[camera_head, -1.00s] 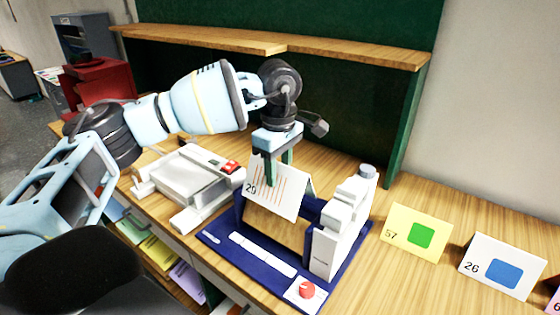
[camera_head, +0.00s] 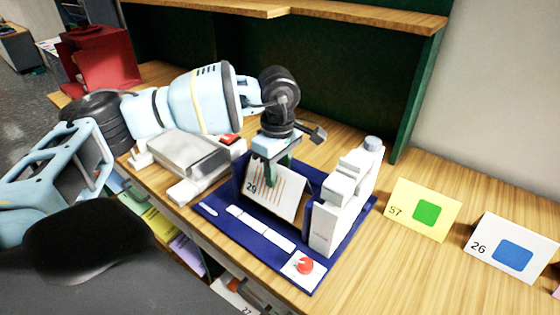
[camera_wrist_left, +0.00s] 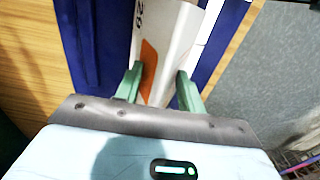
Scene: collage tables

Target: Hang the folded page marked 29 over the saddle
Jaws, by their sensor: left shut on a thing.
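The folded page marked 29 (camera_head: 274,192) is white with orange lines. It stands tilted in the blue stand, between a dark blue upright (camera_head: 238,176) on the left and a white block unit (camera_head: 336,215) on the right. My left gripper (camera_head: 279,171) reaches down from above and is shut on the page near its top. In the left wrist view the fingers (camera_wrist_left: 160,76) are on either side of the page (camera_wrist_left: 172,40), with its number upside down. The saddle is mostly hidden behind the page, so I cannot tell whether the page rests on it. My right gripper is not in view.
The stand's blue base (camera_head: 225,222) carries white strips and a red knob (camera_head: 305,266). A grey-white device (camera_head: 188,155) is close on the left. A yellow card 57 (camera_head: 423,209) and a white card 26 (camera_head: 508,255) stand to the right. A green panel and shelf (camera_head: 350,15) rise behind.

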